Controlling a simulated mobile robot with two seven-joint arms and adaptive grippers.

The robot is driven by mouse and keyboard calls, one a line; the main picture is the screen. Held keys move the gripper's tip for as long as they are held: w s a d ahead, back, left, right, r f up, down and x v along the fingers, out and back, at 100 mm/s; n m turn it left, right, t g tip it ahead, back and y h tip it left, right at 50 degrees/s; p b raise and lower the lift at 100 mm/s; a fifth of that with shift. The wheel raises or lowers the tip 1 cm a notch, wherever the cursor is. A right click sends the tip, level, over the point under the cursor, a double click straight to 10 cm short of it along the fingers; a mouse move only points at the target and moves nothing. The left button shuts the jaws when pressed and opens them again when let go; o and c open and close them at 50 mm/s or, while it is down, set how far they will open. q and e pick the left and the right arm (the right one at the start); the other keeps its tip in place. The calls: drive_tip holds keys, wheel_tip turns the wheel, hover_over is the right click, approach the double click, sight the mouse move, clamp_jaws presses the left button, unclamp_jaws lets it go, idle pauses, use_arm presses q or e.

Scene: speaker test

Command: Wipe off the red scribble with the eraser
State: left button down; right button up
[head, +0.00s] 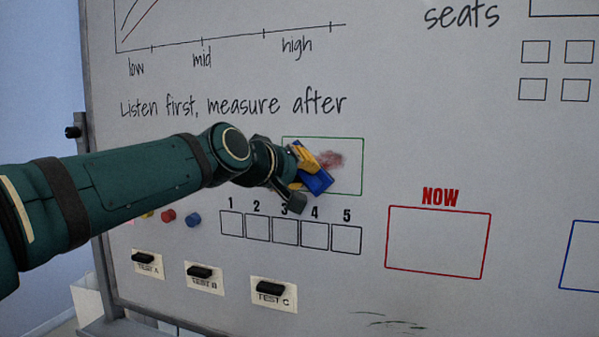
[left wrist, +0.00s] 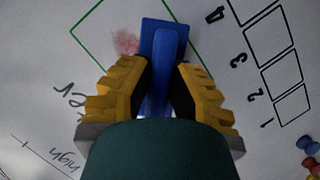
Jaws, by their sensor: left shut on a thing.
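A blue eraser (head: 318,181) is held at the whiteboard (head: 430,150), over the green-outlined box (head: 362,170). My left gripper (head: 307,165) has yellow fingers and is shut on the eraser. In the left wrist view the eraser (left wrist: 163,45) lies between the two fingers of the left gripper (left wrist: 162,85). The red scribble (head: 331,159) shows as a faint reddish smudge inside the green box, right beside the eraser; part of it may be hidden behind the eraser. It also shows in the left wrist view (left wrist: 125,41). My right gripper is not in view.
Below the green box is a row of numbered squares (head: 285,231). Red (head: 168,216) and blue (head: 194,219) round magnets sit left of it. Black pieces on labels marked TEST A (head: 147,258), TEST B (head: 200,272) and TEST C (head: 271,288) sit lower. A red NOW box (head: 438,242) is at right.

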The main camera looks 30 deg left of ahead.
sight(321, 170)
use_arm(q)
drive_tip(key=shift+w+a+p, duration=0.25)
drive_tip(key=shift+w+p, duration=0.1)
drive_tip(key=shift+w, duration=0.6)
idle(0.6)
drive_tip(key=shift+d, duration=0.1)
drive_tip(key=d+p, duration=0.1)
drive_tip(key=p, duration=0.1)
drive_tip(key=d+p, duration=0.1)
drive_tip(key=shift+w+d+r, duration=0.15)
drive_tip(key=shift+w+d, duration=0.1)
drive_tip(key=shift+d, duration=0.5)
drive_tip(key=shift+w+d+p, duration=0.35)
drive_tip(key=shift+d+p, duration=0.4)
drive_tip(key=shift+p, duration=0.25)
drive_tip(key=shift+w+d, duration=0.3)
drive_tip(key=shift+d, duration=0.65)
drive_tip(key=shift+s+a+f+b, duration=0.15)
drive_tip(key=shift+a+b, duration=0.25)
drive_tip(key=shift+b, duration=0.2)
drive_tip(key=shift+s+a+f+b, duration=0.1)
drive_tip(key=shift+a+b, duration=0.25)
drive_tip(key=shift+b, duration=0.2)
drive_tip(key=shift+s+a+r+b, duration=0.1)
drive_tip(key=shift+s+a+b, duration=0.15)
drive_tip(key=shift+a+b, duration=0.7)
